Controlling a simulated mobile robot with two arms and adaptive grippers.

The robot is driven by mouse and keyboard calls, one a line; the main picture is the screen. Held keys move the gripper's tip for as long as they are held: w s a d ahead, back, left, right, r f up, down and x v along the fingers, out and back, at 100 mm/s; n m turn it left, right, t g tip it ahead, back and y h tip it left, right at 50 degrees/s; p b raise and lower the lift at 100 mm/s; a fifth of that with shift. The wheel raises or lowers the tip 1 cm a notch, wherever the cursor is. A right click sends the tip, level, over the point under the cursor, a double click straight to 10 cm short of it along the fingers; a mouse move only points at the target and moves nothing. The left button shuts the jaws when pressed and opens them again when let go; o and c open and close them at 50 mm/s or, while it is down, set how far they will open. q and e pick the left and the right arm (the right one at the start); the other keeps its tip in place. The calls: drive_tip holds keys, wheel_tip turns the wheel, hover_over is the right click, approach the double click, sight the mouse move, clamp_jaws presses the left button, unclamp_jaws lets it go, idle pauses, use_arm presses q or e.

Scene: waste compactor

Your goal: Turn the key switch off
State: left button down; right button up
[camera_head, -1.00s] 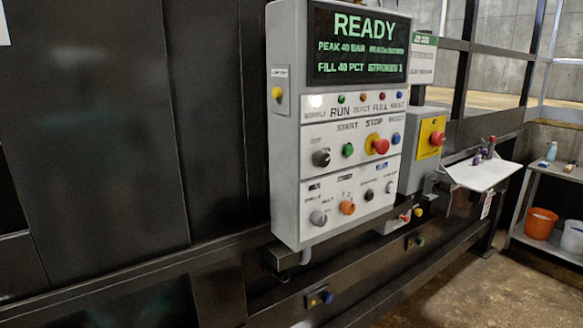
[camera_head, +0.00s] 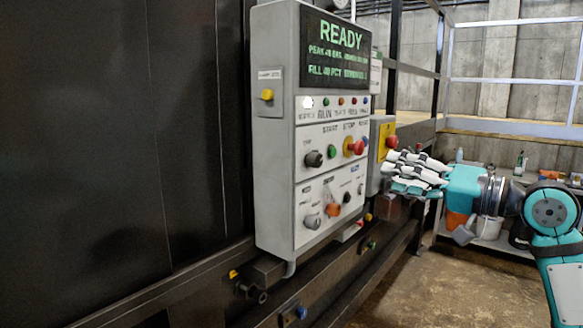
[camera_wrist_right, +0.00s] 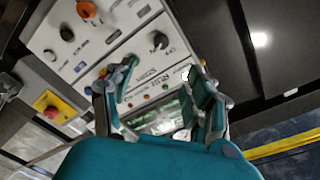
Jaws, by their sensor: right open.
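The control panel (camera_head: 285,180) is a grey box with a lit READY screen (camera_head: 339,48). A black rotary knob (camera_head: 314,159) is at the left of its upper row; in the right wrist view this knob (camera_wrist_right: 158,40) is upright between the finger lines, beyond the tips. A grey knob (camera_head: 312,221) is at the left of the lower row. I cannot tell for certain which is the key switch, nor read its setting. My right gripper (camera_head: 415,170) is open and empty, to the right of the panel and apart from it; its fingers also show in the right wrist view (camera_wrist_right: 160,95).
A red stop button (camera_head: 355,147), a green button (camera_head: 331,151) and an orange knob (camera_head: 333,209) are close to the knobs. A yellow plate with a red button (camera_head: 390,142) is behind my right fingers. A shelf (camera_head: 490,243) stands at the right. Floor in front is clear.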

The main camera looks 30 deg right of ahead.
drive_tip(key=p, duration=0.8)
approach(320, 161)
drive_tip(key=x, duration=0.8)
drive_tip(key=shift+w+a+r, duration=0.15)
drive_tip(key=shift+w, duration=0.15)
drive_tip(key=shift+w+a, duration=0.15)
drive_tip(key=shift+w, duration=0.2)
clamp_jaws()
